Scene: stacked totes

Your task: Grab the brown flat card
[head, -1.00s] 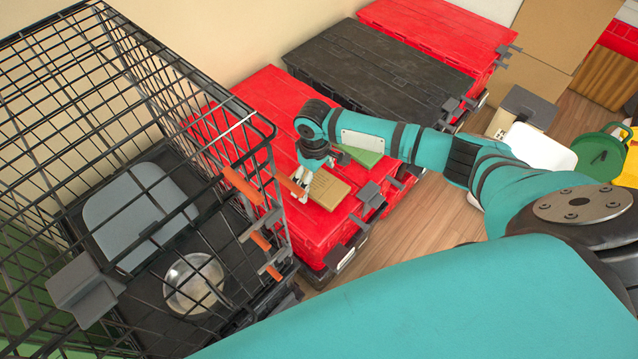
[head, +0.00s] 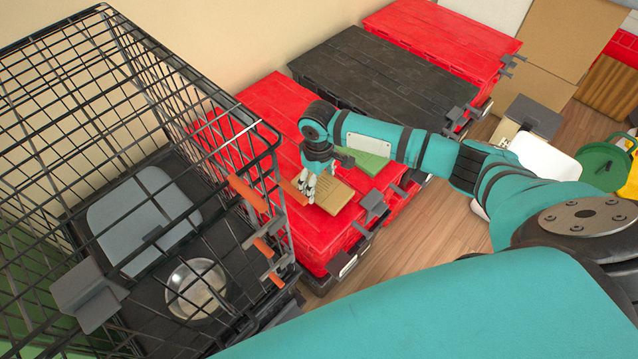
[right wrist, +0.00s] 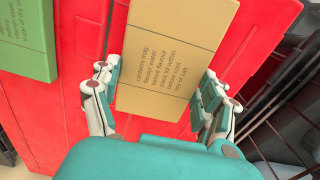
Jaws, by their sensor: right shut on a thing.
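The brown flat card (head: 337,195) is a tan slab with printed text, on the red tote lid (head: 318,235) beside the wire cage. My right gripper (head: 311,189) points down at its left end. In the right wrist view the card (right wrist: 178,58) lies between the two finger pairs of my right gripper (right wrist: 158,82), which is shut on it along its long sides. Its face with the text shows clearly. I cannot tell any gap between card and lid. My left gripper is not in view.
A green flat card (head: 367,162) lies just behind the brown one, partly behind my arm; it also shows in the right wrist view (right wrist: 25,38). The black wire cage (head: 277,150) stands close on the left. A black tote (head: 385,75) and another red tote stand behind.

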